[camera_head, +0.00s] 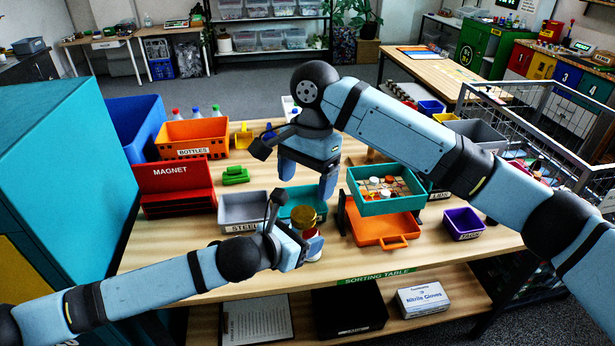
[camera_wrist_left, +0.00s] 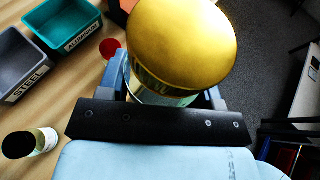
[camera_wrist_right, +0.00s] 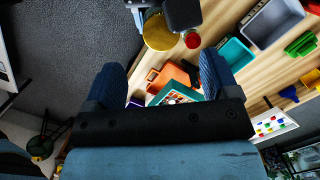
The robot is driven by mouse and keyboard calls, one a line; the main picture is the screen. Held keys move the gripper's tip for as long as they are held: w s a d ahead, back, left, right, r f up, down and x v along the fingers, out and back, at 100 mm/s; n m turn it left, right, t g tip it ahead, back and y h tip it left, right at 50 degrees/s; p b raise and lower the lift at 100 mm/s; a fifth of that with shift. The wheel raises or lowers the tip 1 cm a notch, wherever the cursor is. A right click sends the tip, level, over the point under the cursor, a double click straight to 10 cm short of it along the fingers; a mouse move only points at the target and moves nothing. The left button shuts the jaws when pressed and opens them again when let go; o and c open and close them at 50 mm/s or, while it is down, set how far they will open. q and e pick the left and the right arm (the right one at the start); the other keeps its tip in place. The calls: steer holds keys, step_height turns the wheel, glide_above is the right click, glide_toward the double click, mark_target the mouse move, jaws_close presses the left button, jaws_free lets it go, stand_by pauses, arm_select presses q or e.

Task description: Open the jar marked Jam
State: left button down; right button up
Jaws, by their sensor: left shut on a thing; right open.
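A jar with a gold lid (camera_head: 303,216) is held by my left gripper (camera_head: 298,243) over the front of the sorting table. In the left wrist view the lid (camera_wrist_left: 182,40) is large and close, and the glass body (camera_wrist_left: 160,88) sits between the fingers. The lid is on the jar; its label is mostly hidden, so I cannot read its word. My right gripper (camera_head: 307,180) is open and empty, behind and above the jar. The right wrist view shows the gold lid (camera_wrist_right: 157,32) beyond its fingers, off to the side. A red-topped item (camera_head: 310,233) shows beside the jar.
A grey steel bin (camera_head: 240,228) and a teal bin (camera_head: 318,192) stand close behind the jar. An orange tray (camera_head: 383,230), a teal tray of small parts (camera_head: 371,208) and a purple bin (camera_head: 463,223) are to the right. A dark-topped jar (camera_wrist_left: 30,144) stands near my left gripper.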

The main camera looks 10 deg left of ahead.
mark_target(303, 213)
step_height(303, 213, up, 5)
steer(key=d+m, duration=0.1)
steer(key=m, duration=0.2)
steer(key=shift+y, duration=0.3)
steer(key=f, duration=0.4)
steer(key=a+f, duration=0.1)
steer(key=f, duration=0.6)
steer(key=shift+s+a+f, duration=0.15)
steer(key=shift+s+f, duration=0.15)
steer(key=shift+f, duration=0.1)
steer(key=c, duration=1.1)
steer(key=shift+n, duration=1.7)
steer(key=o, duration=1)
